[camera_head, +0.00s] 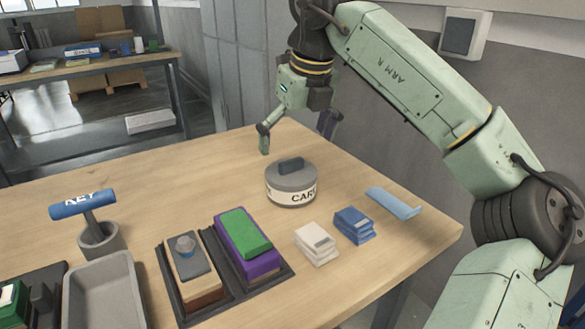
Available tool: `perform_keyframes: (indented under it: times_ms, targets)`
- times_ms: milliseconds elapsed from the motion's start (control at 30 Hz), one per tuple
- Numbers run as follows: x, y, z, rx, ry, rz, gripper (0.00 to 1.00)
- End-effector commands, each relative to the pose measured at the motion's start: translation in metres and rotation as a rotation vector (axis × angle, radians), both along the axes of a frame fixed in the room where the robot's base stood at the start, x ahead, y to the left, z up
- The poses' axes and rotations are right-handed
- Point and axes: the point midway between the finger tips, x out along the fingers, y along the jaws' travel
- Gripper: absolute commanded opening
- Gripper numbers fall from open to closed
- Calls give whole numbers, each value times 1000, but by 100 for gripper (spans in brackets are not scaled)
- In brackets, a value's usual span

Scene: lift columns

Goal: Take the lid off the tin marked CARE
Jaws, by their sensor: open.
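The grey round tin marked CARE (291,193) stands upright on the wooden table, right of the middle. Its grey lid (292,173) sits on top, with a dark bar-shaped handle (291,165) across it. My gripper (296,138) is open and empty, pointing down above and behind the tin. One finger is at the left and the other at the right, partly hidden behind the wrist. The fingers look apart from the lid.
White (316,243) and blue (354,225) stacks and a light blue piece (393,203) lie right of the tin. The table behind the tin is clear.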

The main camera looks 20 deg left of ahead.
Motion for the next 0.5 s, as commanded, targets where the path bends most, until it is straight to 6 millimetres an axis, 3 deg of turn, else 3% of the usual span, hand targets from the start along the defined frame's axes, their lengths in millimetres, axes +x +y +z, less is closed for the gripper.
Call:
perform_keyframes:
  times_ms: [500]
  targets:
    - [14, 13, -54, 1, 2, 3, 100]
